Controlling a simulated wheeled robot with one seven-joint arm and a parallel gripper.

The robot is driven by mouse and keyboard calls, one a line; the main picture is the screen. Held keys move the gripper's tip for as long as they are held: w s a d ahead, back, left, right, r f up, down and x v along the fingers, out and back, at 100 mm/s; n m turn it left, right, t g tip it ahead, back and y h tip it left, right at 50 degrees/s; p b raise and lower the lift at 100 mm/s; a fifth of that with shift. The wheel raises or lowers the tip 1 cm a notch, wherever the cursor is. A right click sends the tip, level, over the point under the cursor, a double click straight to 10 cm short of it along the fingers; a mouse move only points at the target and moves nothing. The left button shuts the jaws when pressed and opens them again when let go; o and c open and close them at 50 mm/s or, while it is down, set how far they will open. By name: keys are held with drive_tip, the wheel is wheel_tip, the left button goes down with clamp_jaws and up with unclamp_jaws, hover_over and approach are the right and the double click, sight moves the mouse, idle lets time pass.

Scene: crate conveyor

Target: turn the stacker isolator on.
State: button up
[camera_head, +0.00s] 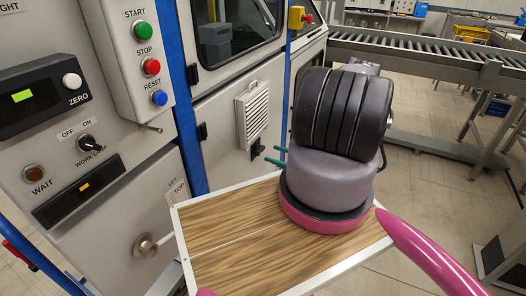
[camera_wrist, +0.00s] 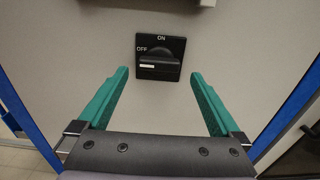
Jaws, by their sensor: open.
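The isolator (camera_wrist: 160,70) is a black square plate with a dark rotary handle on a pale panel, in the wrist view at upper middle. OFF is printed at its left and ON at its top. The handle lies crosswise, with a white mark at its left end on the OFF side. My gripper (camera_wrist: 160,76) is open and empty, its green fingers to the left and right of the plate. The fingers seem short of the panel; contact cannot be told.
A control box with START (camera_head: 140,30), STOP and RESET buttons hangs at the left. A WORK switch (camera_head: 88,143) sits on the panel beside it. A white louvred vent (camera_head: 252,115) and blue posts stand beyond. A roller conveyor (camera_head: 430,48) runs across the back right.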

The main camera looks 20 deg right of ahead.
sight(262, 150)
drive_tip(key=x, duration=0.5)
drive_tip(key=shift+w+a, duration=0.2)
drive_tip(key=shift+w, duration=0.05)
drive_tip(key=c, duration=1.2)
